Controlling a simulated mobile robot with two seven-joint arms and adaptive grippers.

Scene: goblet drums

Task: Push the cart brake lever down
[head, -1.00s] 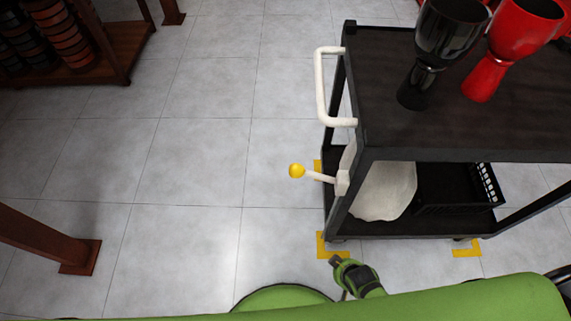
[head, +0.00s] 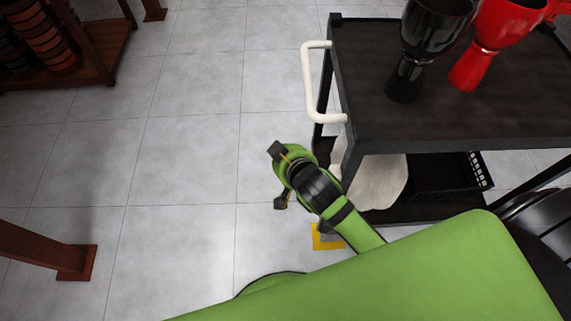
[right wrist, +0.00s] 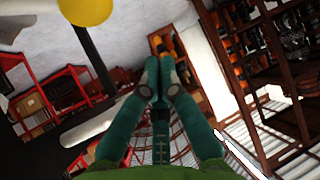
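The cart (head: 440,115) stands at the right in the head view, with a white handle (head: 307,85) on its near left end. The brake lever is hidden behind my right gripper (head: 280,177) in the head view. The lever's yellow ball (right wrist: 86,8) shows large at the upper left of the right wrist view, apart from the fingers. A white bar (right wrist: 92,124) lies below it; I cannot tell if it is lever or handle. My right gripper (right wrist: 160,75) has its fingers together with nothing between them. My left gripper is out of view.
A black goblet drum (head: 430,40) and a red one (head: 485,45) stand on the cart's top. A white sack (head: 385,180) and black basket (head: 450,172) sit on its lower shelf. The floor left of the cart is clear.

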